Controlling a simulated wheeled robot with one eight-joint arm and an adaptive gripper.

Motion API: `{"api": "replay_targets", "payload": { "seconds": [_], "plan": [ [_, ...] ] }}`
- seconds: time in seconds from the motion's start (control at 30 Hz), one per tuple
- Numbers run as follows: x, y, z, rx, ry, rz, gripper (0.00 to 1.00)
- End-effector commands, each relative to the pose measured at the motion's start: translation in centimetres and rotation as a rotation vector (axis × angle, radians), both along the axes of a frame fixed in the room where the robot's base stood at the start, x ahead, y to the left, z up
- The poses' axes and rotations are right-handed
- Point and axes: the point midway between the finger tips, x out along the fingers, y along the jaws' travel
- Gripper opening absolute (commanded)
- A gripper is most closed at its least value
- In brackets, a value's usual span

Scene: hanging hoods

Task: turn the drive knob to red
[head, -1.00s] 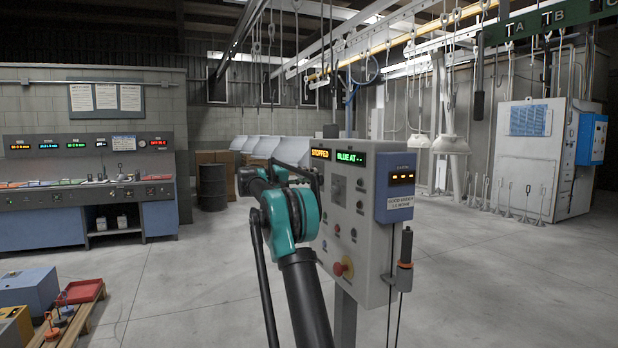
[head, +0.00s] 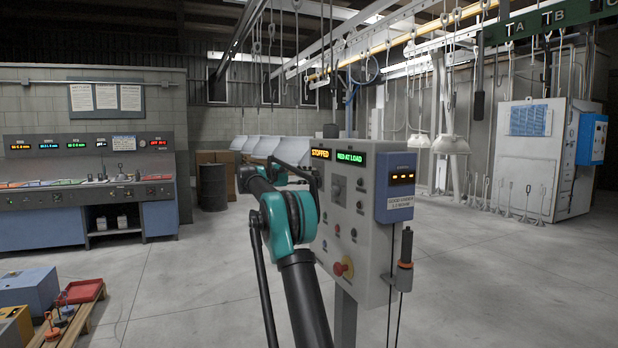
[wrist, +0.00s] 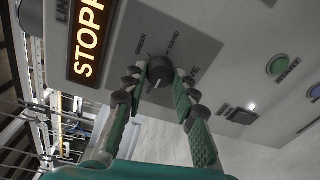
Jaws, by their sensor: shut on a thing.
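The drive knob (wrist: 160,68) is a dark round knob on the grey control panel (wrist: 215,65), which also shows in the head view (head: 374,250). In the wrist view my gripper (wrist: 161,80) has its two green fingers closed on the knob, one on each side. Labels reading GREEN and HAND show around the knob; the fingers cover other parts of the dial. The panel's left display (head: 320,153) reads STOPPED in amber. Its right display (head: 350,157) reads RED AT LOAD in green.
A red stop button (head: 343,267) sits low on the panel. A blue box (head: 396,188) and a hanging pendant (head: 405,260) are on its right side. In the wrist view a green START button (wrist: 276,65) is right of the knob.

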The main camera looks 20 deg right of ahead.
Motion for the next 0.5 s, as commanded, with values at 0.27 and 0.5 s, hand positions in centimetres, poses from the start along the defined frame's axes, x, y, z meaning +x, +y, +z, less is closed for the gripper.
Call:
{"api": "replay_targets", "payload": {
  "seconds": [0.27,0.5],
  "plan": [
    [0.06,0.10,-0.06,0.001,0.014,0.001,0.00],
    [0.05,0.11,-0.06,0.001,0.013,0.001,0.31]
  ]
}}
